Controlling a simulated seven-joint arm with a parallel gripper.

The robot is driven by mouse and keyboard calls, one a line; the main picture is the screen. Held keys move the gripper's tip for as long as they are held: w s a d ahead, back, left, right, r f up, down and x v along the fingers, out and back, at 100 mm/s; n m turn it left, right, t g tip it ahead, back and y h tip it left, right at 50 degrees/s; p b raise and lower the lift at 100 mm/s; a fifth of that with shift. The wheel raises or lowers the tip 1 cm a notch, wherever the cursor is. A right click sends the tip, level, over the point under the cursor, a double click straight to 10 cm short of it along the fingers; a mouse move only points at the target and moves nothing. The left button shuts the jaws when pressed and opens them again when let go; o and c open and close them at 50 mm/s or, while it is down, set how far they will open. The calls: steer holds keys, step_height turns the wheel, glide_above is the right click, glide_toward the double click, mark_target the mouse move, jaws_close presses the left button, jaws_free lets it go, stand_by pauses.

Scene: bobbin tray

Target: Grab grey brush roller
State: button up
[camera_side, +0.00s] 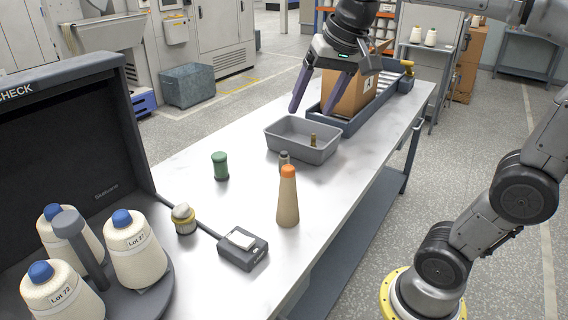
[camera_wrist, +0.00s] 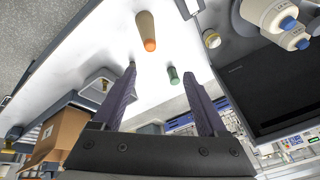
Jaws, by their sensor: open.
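A small grey upright piece (camera_side: 284,158), which may be the grey brush roller, stands on the table beside the near wall of the grey tray (camera_side: 276,139). A tan cone with an orange tip partly hides it in the side view, so its brush surface cannot be made out. In the wrist view a small grey tip (camera_wrist: 132,64) shows by the left finger. My gripper (camera_side: 312,109) is open and empty, raised above the far side of the tray. Its two purple-grey fingers are spread apart in the wrist view (camera_wrist: 158,78).
The tan cone (camera_side: 288,200) stands close in front. A green spool (camera_side: 220,167), a white-topped bobbin (camera_side: 184,218) and a small scale (camera_side: 242,249) stand nearby. A brass piece (camera_side: 313,140) is in the tray. A cardboard box (camera_side: 347,97) stands behind.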

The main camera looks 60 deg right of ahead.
steer(key=w+d+m+g, duration=0.1)
steer(key=w+d+m, duration=0.15)
steer(key=w, duration=0.25)
steer(key=w+d+m, duration=0.1)
steer(key=w+d, duration=0.2)
steer(key=w, duration=0.2)
steer(key=m+g, duration=0.3)
glide_above(284, 152)
step_height(284, 152, down, 18)
step_height(284, 152, down, 6)
steer(key=shift+s+a+f, duration=0.1)
steer(key=shift+f, duration=0.15)
steer(key=shift+d+f, duration=0.2)
steer(key=shift+f, duration=2.8)
jaws_close()
